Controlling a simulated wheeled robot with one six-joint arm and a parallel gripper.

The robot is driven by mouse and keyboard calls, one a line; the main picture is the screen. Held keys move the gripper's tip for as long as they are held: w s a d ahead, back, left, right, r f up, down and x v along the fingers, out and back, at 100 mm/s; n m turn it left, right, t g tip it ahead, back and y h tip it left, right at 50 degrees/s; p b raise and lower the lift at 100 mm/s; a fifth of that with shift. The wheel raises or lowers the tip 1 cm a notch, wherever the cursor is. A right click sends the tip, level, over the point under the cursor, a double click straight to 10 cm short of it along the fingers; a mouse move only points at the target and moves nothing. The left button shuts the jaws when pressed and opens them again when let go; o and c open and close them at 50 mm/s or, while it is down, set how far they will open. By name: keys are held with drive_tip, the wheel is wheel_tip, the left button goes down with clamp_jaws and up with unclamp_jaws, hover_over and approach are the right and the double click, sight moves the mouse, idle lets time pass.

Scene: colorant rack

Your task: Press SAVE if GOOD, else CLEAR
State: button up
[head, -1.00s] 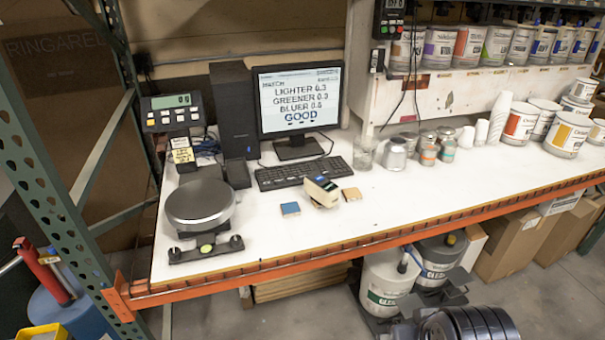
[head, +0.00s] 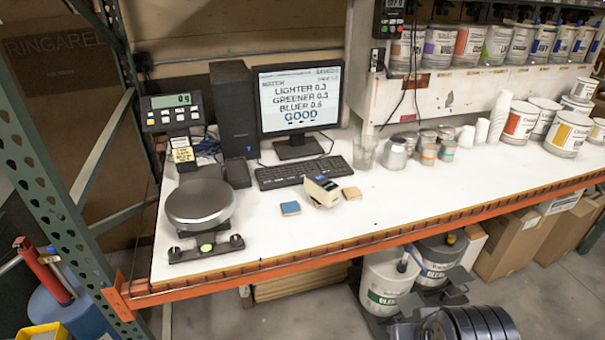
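The monitor (head: 299,98) stands at the back of the bench and reads LIGHTER 0.3, GREENER 0.3, a BLUER line and GOOD in large blue letters. A black keyboard (head: 303,173) lies in front of it. A small cream handheld device (head: 322,191) with a dark blue screen lies in front of the keyboard. No SAVE or CLEAR label is legible; small marks under GOOD are too small to read.
A round scale (head: 200,204) with a keypad display (head: 172,111) stands at left. A blue tile (head: 290,208) and a tan tile (head: 351,193) flank the device. Cans, cups and a glass (head: 365,152) stand at back right. The bench's front right is clear.

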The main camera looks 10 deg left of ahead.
clamp_jaws()
idle(0.7)
